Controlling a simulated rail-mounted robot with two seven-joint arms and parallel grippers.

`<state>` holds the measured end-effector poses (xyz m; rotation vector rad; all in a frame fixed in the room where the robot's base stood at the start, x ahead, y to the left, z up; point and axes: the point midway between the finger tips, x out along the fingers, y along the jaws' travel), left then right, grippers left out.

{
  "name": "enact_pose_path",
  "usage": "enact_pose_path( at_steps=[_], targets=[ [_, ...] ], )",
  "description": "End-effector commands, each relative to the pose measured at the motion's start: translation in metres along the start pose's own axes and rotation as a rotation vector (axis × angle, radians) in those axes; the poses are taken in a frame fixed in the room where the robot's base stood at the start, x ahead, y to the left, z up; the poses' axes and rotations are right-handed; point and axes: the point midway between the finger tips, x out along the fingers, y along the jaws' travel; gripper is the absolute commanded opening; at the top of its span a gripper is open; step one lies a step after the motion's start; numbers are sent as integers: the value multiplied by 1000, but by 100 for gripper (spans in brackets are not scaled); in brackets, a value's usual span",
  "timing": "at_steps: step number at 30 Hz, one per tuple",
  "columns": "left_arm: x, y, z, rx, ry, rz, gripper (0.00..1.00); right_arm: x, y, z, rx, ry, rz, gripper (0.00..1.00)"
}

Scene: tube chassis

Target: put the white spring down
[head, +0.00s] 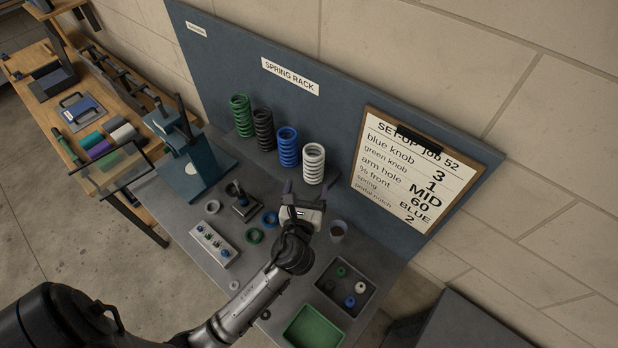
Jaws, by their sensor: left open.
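The white spring (313,165) stands upright at the right end of a row of springs on the spring rack's ledge, in the head view. My left gripper (303,191) is open, just in front of and below the white spring, with its fingers pointing towards the rack. Nothing shows between its fingers. One finger overlaps the foot of the spring in the picture, so I cannot tell whether they touch. My right gripper is not in view.
Blue (287,147), black (264,130) and green (242,116) springs stand left of the white one. A set-up clipboard (414,172) leans on the panel at right. A teal press (190,165), knob strip (214,243), parts tray (345,288) and green tray (314,327) occupy the bench.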

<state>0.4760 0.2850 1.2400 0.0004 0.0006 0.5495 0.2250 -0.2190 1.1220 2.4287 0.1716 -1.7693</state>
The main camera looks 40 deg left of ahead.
Motion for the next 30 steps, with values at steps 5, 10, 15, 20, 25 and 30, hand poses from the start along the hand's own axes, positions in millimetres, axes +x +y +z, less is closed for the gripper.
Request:
enact_pose_path(
  at_steps=[5,10,15,20,25,30],
  targets=[
    [-11,0,0,-1,0,0,82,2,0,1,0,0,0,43],
    [-14,1,-1,-14,6,1,82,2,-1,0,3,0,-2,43],
    [-25,15,-17,-258,102,35,82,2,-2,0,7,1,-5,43],
    [-57,39,-52,-782,311,168,82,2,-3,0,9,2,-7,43],
    [-108,57,-89,-1359,542,454,82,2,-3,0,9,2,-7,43],
    [-165,66,-112,-1776,699,837,82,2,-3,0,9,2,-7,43]
  ],
)
